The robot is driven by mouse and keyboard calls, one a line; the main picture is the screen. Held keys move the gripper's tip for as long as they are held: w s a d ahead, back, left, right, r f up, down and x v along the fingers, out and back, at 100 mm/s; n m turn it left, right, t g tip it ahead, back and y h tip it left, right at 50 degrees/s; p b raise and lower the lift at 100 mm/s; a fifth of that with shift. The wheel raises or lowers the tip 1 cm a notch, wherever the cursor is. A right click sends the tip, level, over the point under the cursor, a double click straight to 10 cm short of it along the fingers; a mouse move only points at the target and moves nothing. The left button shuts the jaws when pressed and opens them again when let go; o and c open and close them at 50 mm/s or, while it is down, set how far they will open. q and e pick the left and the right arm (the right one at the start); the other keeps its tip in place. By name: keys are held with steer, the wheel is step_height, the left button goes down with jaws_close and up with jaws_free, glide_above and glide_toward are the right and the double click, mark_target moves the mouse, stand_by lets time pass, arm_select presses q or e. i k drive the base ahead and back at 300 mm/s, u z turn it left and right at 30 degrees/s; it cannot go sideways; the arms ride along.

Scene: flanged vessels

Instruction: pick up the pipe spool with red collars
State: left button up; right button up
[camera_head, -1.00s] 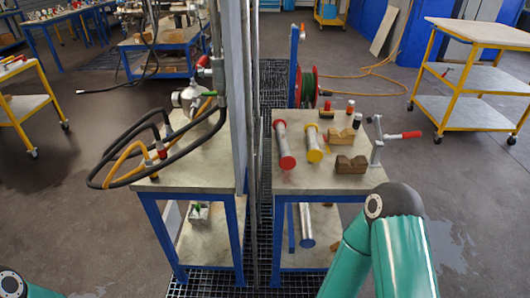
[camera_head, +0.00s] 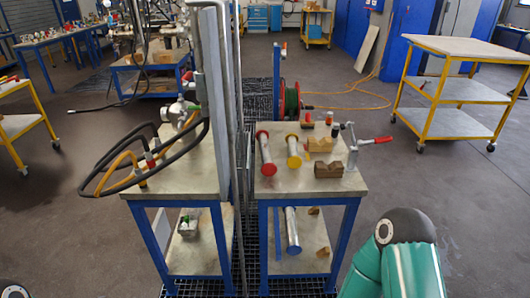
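The pipe spool with red collars (camera_head: 266,153) lies on the right-hand table, its near red flange facing me. A similar spool with yellow collars (camera_head: 293,151) lies just to its right, apart from it. My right arm shows at the lower right as teal links, well in front of the table. Only a small dark piece of my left arm shows at the lower left corner. Neither gripper is in view, and nothing of mine touches the spool.
The spool's table (camera_head: 310,187) also bears wooden V-blocks (camera_head: 328,170), small red-topped items and a clamp with a red handle (camera_head: 375,140). A metal post (camera_head: 225,100) and black hoses (camera_head: 130,160) stand to the left. A yellow cart (camera_head: 455,95) is at the right.

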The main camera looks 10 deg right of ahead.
mark_target(268, 169)
steer(key=i, duration=0.9)
steer(key=u, duration=0.2)
steer(key=k, duration=0.95)
steer(key=z, duration=0.2)
steer(key=i, duration=0.9)
steer(key=u, duration=0.05)
